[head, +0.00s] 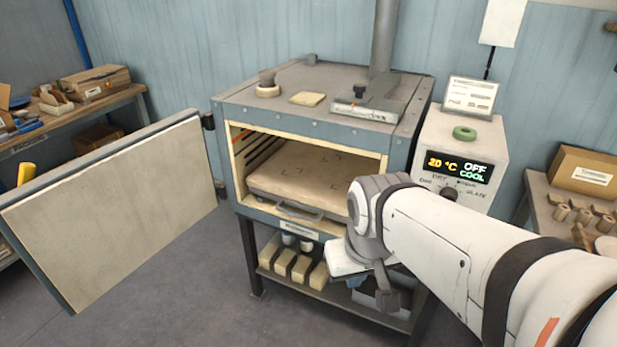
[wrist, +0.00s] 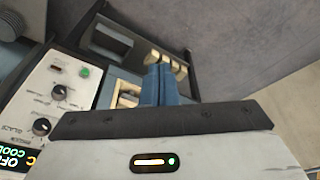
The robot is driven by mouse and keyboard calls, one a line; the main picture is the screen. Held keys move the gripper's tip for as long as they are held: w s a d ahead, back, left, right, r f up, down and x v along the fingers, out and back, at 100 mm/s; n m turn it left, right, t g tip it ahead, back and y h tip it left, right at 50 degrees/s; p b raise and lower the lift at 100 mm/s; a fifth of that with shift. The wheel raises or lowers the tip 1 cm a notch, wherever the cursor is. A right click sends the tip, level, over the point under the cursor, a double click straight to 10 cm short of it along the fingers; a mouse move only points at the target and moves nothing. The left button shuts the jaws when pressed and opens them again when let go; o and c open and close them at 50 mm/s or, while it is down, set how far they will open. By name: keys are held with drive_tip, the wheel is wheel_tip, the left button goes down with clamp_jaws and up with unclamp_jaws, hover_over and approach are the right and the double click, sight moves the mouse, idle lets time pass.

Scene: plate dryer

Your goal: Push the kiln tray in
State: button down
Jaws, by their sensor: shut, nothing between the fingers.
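The kiln (head: 300,122) stands open in the head view, its thick door (head: 110,215) swung out to the left. The kiln tray (head: 300,172), a flat pale slab with dark corner marks, lies in the chamber. A grey handle (head: 299,212) at its front sticks out at the lower edge of the opening. My wrist covers the right front corner of the kiln and part of the tray's right side. My gripper (wrist: 157,86) shows in the wrist view with its blue fingers together and empty. Its fingertips cannot be made out in the head view. Contact with the tray cannot be seen.
The control box (head: 462,160) at right reads 20 °C, OFF, COOL. A shelf under the kiln holds pale bricks (head: 301,268). A bench (head: 75,120) stands at left and another with a cardboard box (head: 583,175) at right. Floor between door and kiln is clear.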

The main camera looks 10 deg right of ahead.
drive_tip(key=w+d+n+b, duration=0.1)
drive_tip(key=w+d+n, duration=0.1)
drive_tip(key=w+n, duration=0.55)
drive_tip(key=n+h+b, duration=0.3)
drive_tip(key=n, duration=1.8)
hover_over(337, 219)
drive_tip(key=s+a, duration=0.6)
drive_tip(key=s, duration=0.2)
wheel_tip(337, 219, down, 16)
drive_tip(key=shift+t, duration=0.4)
drive_tip(key=x, duration=0.3)
drive_tip(key=w+x, duration=0.1)
drive_tip(key=x, duration=0.3)
drive_tip(key=w+d+r+p+x, duration=0.1)
drive_tip(key=x, duration=0.3)
drive_tip(key=shift+d+f, duration=0.1)
drive_tip(key=shift+f, duration=0.1)
drive_tip(key=shift+w+d, duration=0.4)
drive_tip(key=shift+w, duration=0.2)
